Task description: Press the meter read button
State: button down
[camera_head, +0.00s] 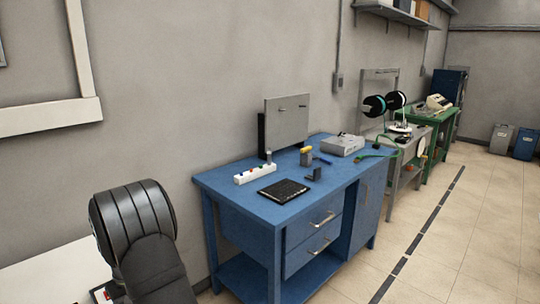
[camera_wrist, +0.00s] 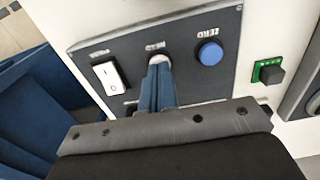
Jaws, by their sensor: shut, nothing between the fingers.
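In the wrist view a dark grey meter panel (camera_wrist: 126,42) carries a white rocker switch (camera_wrist: 110,75), a pale round button (camera_wrist: 158,57) in the middle and a blue button (camera_wrist: 209,53) labelled ZERO. The label above the middle button is too blurred to read surely. My gripper (camera_wrist: 159,66) is shut, its blue fingers together and empty, with the tips over the lower part of the middle button. I cannot tell whether they touch it. The fingers hide part of the panel's lower half. In the head view my arm hides the gripper at lower left.
A small green board with a black cap (camera_wrist: 271,75) sits right of the panel on a white surface. Blue furniture (camera_wrist: 25,105) is at left. In the head view, a blue workbench (camera_head: 240,205) with several items stands beyond my arm, with open floor at right.

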jog(key=shift+r, duration=3.1)
notch_tip(320, 180, down, 6)
jog(key=shift+f, duration=0.2)
jog(key=shift+r, duration=0.2)
notch_tip(320, 180, up, 13)
dwell(0.6)
